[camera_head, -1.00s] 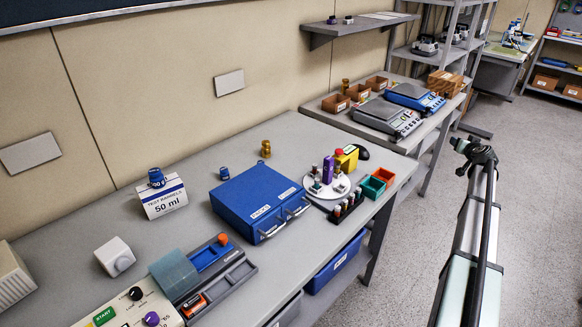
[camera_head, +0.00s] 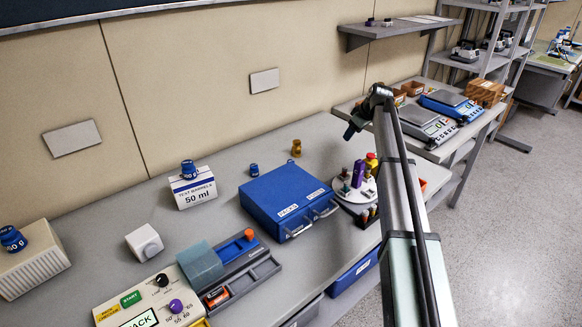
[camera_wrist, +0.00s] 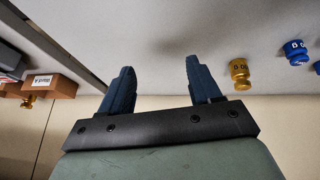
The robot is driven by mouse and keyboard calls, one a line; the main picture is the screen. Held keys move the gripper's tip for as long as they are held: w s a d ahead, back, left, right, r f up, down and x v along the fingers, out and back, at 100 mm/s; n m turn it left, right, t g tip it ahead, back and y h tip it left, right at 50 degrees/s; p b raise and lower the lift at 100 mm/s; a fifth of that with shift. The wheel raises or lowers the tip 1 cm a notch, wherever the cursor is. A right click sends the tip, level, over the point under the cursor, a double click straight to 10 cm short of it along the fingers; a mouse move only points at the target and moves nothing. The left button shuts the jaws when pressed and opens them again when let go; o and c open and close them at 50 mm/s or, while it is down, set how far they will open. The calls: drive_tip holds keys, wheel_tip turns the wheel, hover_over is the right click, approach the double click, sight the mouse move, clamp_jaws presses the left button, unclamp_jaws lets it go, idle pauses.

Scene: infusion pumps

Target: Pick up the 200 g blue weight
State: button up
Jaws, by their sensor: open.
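Several blue weights are in view. One, marked with a number ending in "00 g", stands on the white "TEST BARRELS 50 ml" box (camera_head: 194,190): the box-top weight (camera_head: 188,168). A smaller blue weight (camera_head: 254,169) stands on the bench behind the blue case. Another blue weight (camera_head: 12,238) sits on the beige box at the far left. I cannot read which is 200 g. The wrist view shows a blue weight (camera_wrist: 296,52) beside a brass weight (camera_wrist: 239,73). My gripper (camera_wrist: 160,64) is open and empty, right of these weights in the head view, above the bench.
The blue case (camera_head: 287,200) stands mid-bench. A round white stand (camera_head: 352,190) with coloured items is right of it, partly behind my arm. A brass weight (camera_head: 296,148) stands behind the case. Balances (camera_head: 425,125) are on the far bench. Bare bench lies along the wall.

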drive_tip(key=s+a+r+n+g+h, duration=0.25)
drive_tip(key=s+a, duration=0.25)
drive_tip(key=a, duration=0.6)
drive_tip(key=s+a+r+n+g+h, duration=0.1)
drive_tip(key=s+a+r+n+g, duration=0.15)
drive_tip(key=s+a, duration=0.65)
drive_tip(key=w+a+f, duration=0.1)
drive_tip(key=f, duration=0.3)
drive_tip(key=w+a+f, duration=0.1)
drive_tip(key=f, duration=0.3)
drive_tip(key=w+f, duration=0.1)
drive_tip(key=f, duration=0.4)
drive_tip(key=shift+w+a, duration=0.15)
drive_tip(key=shift+a, duration=0.25)
drive_tip(key=shift+c, duration=0.3)
clamp_jaws()
